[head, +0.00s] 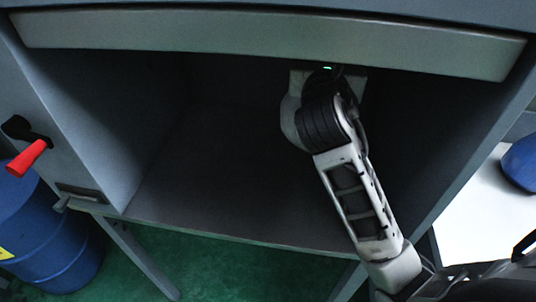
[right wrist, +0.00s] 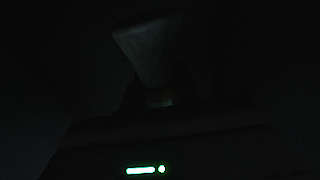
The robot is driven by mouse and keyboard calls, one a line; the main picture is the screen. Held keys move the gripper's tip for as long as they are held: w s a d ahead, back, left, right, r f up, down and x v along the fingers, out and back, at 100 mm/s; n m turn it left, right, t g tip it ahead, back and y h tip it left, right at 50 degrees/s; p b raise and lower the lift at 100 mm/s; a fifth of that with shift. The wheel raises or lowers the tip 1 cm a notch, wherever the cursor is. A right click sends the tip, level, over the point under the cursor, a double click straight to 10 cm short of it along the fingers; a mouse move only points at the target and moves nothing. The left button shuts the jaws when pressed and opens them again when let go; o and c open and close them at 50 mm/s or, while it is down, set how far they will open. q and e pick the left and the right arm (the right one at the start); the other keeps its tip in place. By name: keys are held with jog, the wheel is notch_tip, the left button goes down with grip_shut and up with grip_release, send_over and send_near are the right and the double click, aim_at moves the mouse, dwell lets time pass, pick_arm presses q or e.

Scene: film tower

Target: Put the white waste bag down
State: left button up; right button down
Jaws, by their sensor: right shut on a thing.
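My right arm reaches into the dark open compartment (head: 230,165) of a grey cabinet in the head view, and its hand end is deep inside, near the top. The gripper fingers are hidden there behind the arm. In the right wrist view almost everything is black. My right gripper (right wrist: 162,97) shows only faintly, shut on a dim pale shape (right wrist: 150,48) that I take as the white waste bag. Its outline and what lies beneath it are too dark to make out. My left gripper is not in view.
The compartment floor is bare where it shows. A grey front panel (head: 270,42) spans the top of the opening. A red-handled lever (head: 27,158) sticks out at left, above a blue barrel (head: 55,245). A white surface (head: 480,215) with a blue object (head: 521,162) is at right.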

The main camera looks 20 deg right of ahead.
aim_at(289, 104)
jog(key=f+b, duration=0.1)
jog(key=f, duration=0.5)
jog(key=f+b, duration=0.1)
jog(key=f, duration=0.3)
jog(key=shift+d+b, duration=0.3)
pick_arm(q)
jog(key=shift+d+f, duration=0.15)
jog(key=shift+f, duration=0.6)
pick_arm(e)
jog(key=shift+r, duration=0.1)
jog(key=c, duration=1)
grip_release()
